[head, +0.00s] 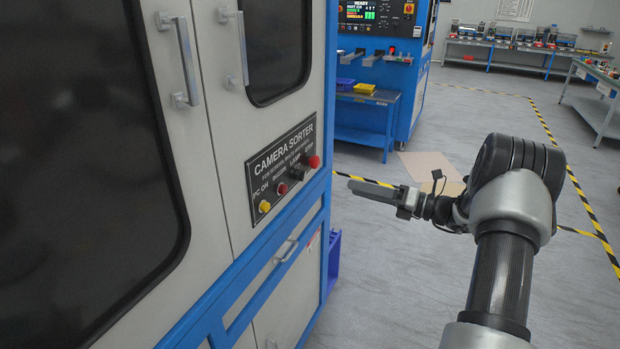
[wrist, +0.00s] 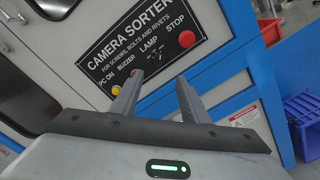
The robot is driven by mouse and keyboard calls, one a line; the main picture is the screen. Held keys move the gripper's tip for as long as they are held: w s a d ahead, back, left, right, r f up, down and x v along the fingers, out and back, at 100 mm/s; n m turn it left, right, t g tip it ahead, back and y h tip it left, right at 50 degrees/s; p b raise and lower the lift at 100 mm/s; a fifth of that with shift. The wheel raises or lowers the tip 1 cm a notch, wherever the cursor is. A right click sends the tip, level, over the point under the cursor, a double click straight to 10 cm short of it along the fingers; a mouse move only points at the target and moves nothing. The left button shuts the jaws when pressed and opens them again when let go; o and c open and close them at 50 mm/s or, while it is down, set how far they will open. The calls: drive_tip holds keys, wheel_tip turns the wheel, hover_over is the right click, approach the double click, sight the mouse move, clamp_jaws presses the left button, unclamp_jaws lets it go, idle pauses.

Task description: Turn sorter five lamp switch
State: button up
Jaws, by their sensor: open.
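The lamp switch (head: 296,174) is a dark knob under the LAMP label on the black CAMERA SORTER panel (head: 262,162), third in the row. Beside it are a red STOP button (head: 313,161), a red buzzer button (head: 281,188) and a yellow PC ON button (head: 264,206). My gripper (head: 352,186) is to the right of the panel in the head view, apart from it. In the wrist view my gripper (wrist: 160,77) is open and empty, its fingers pointing toward the panel. The lamp knob is hard to make out there; the STOP button (wrist: 187,39) shows clearly.
The sorter cabinet (head: 225,120) has vertical door handles (head: 186,60) and a lower handle (head: 289,250) that stick out. A blue crate (head: 333,258) stands beside it on the floor. Another blue machine (head: 410,70) stands behind. The floor right of the cabinet is open.

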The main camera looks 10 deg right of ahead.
sight(304, 176)
drive_tip(key=x, duration=1.5)
drive_tip(key=shift+f, duration=0.1)
drive_tip(key=c, duration=1.1)
drive_tip(key=shift+o, duration=0.2)
drive_tip(key=shift+s+a+n+b, duration=0.1)
drive_tip(key=shift+n+b, duration=3.5)
drive_tip(key=shift+n, duration=0.9)
drive_tip(key=shift+s+a+n+b, duration=0.1)
drive_tip(key=shift+n+b, duration=3.45)
drive_tip(key=shift+n, duration=0.95)
